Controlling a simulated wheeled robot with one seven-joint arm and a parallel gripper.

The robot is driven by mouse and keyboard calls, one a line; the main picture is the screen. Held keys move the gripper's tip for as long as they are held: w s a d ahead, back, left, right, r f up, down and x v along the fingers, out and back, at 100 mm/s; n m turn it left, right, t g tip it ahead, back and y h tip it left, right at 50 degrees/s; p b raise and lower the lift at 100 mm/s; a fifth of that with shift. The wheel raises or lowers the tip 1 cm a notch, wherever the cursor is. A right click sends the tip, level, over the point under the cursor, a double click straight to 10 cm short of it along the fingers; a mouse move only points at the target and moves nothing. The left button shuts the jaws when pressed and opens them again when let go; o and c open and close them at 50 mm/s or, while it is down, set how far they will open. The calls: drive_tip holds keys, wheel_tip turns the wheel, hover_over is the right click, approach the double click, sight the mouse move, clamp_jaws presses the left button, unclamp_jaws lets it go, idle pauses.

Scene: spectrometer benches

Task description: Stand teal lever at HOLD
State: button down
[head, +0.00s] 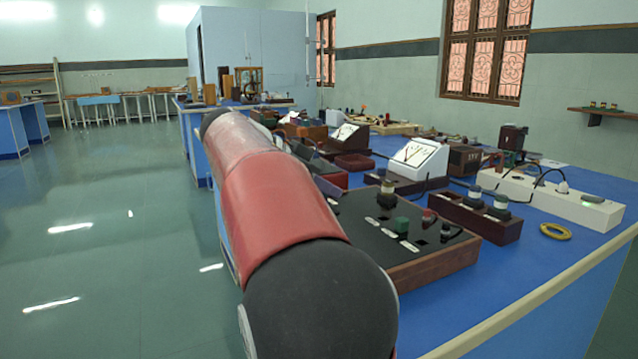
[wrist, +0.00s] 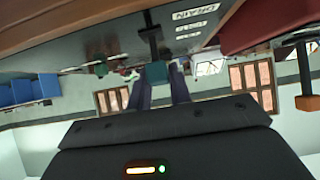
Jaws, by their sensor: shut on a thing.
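In the wrist view, which is turned upside down, the teal lever (wrist: 156,72) shows as a teal knob on a dark stem that comes from a panel (wrist: 90,30) along the top. My gripper (wrist: 158,82) has its two fingers closed on the teal knob. Beside the stem are several white labels; one reads DRAIN (wrist: 193,12), and the others are too small to read. I cannot make out HOLD. In the head view my arm hides the gripper and the lever.
The wrist view shows an orange-tipped lever (wrist: 308,103) at the right, near a dark red surface (wrist: 255,25). Open floor (head: 110,240) lies left.

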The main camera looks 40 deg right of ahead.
drive_tip(key=shift+s+d+r+y+p, duration=0.15)
drive_tip(key=shift+d+r+y+p, duration=0.2)
drive_tip(key=shift+d+y+p, duration=0.45)
drive_tip(key=shift+f+t+y+p, duration=0.1)
drive_tip(key=shift+t+y+p, duration=0.25)
drive_tip(key=shift+y, duration=0.25)
drive_tip(key=shift+d+f+y, duration=0.1)
drive_tip(key=shift+f+y, duration=0.1)
drive_tip(key=shift+y, duration=0.1)
drive_tip(key=c, duration=1.3)
unclamp_jaws()
drive_tip(key=shift+r, duration=0.1)
drive_tip(key=p+v, duration=0.1)
drive_tip(key=v, duration=0.6)
drive_tip(key=shift+a+r, duration=0.2)
drive_tip(key=shift+a, duration=0.1)
